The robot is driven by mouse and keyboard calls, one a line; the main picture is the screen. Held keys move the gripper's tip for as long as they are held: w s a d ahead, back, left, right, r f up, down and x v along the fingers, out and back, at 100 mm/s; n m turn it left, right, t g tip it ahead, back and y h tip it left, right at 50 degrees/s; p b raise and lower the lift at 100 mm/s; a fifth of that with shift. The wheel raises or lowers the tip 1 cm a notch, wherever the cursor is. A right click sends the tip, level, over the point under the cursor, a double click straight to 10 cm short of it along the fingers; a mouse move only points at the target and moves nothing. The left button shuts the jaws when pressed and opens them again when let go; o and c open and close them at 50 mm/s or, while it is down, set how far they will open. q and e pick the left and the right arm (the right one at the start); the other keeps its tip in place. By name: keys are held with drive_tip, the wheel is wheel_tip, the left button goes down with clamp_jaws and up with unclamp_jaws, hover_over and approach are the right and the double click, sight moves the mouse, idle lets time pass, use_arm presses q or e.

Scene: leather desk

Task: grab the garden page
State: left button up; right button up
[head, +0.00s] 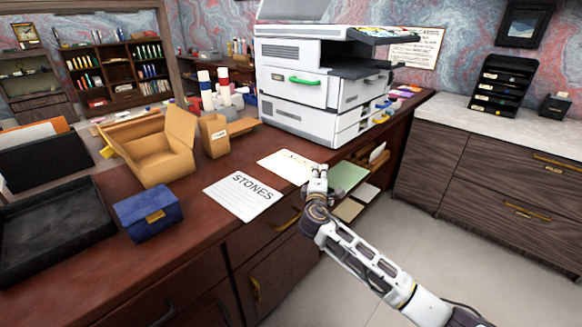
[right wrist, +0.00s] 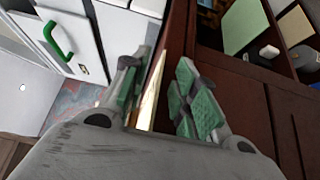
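A cream page (head: 284,166) lies on the brown leather desk near its front edge, below the printer. Its heading is too small and partly covered to read for sure. My right gripper (head: 317,178) is at the page's right end, above the desk edge. In the right wrist view its green-padded fingers (right wrist: 155,95) are apart, with a narrow pale strip of the page (right wrist: 149,92) showing between them. I cannot see them pressing on it. My left gripper is not in view.
A printer (head: 305,85) stands behind the page. A blue box (head: 148,212), open cardboard box (head: 155,155) and black tray (head: 50,235) are to the left. An open drawer or shelf with a green sheet (head: 347,176) is right of the gripper.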

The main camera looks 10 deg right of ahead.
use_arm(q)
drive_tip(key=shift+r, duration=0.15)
use_arm(e)
clamp_jaws()
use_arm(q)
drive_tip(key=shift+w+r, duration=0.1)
use_arm(e)
drive_tip(key=shift+r, duration=0.15)
